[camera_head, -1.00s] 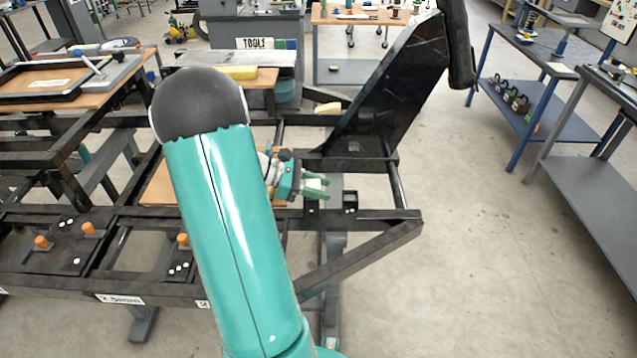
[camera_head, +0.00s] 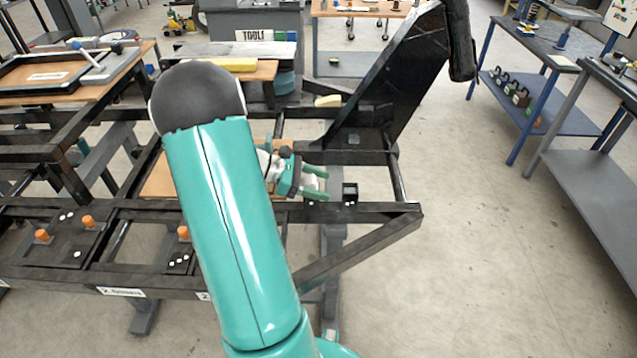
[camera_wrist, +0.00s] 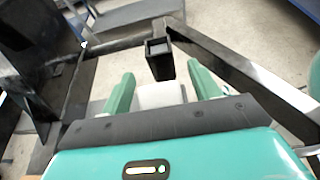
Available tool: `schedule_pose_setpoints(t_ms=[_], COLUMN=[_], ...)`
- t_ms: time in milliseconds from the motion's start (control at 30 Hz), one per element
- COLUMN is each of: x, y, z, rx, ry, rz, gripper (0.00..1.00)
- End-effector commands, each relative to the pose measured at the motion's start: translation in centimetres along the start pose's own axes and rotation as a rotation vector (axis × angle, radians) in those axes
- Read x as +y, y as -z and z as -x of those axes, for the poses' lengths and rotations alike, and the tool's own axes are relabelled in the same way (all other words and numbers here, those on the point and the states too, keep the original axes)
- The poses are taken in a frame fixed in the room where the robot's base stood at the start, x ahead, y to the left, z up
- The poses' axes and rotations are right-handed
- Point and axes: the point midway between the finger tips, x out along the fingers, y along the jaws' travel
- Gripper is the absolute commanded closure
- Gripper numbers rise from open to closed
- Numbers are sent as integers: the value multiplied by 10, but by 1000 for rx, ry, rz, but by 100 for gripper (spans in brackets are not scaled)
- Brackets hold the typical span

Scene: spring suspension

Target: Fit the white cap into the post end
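My gripper (camera_wrist: 163,85) has two green fingers, one on each side of the white cap (camera_wrist: 160,95). The cap sits low between the fingers, close to the palm, and its near side is hidden by my gripper's body. In the head view my gripper (camera_head: 316,183) points right, and the cap is only a small pale patch between the fingers. The black post end (camera_wrist: 159,47) is a square, hollow tube just ahead of the fingertips. It also shows in the head view (camera_head: 350,191), right of my gripper. The cap and post end are apart.
The dark frame's corner (camera_head: 412,215) lies right of the post. A tall black slanted plate (camera_head: 385,90) rises behind it. Orange knobs (camera_head: 88,222) stand on the frame at left. Open floor lies to the right, before blue-legged tables (camera_head: 545,100).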

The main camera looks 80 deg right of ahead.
Motion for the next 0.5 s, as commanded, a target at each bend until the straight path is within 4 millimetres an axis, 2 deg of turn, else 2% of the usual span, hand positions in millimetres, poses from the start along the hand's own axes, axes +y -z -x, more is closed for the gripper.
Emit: schedule_pose_setpoints(t_ms=[167,267,500], x=[1,1,1], y=[0,0,0], z=[4,15,64], rx=[-1,0,1], ry=[-2,-4,-5], rz=[-1,-2,-1], gripper=[39,39,39])
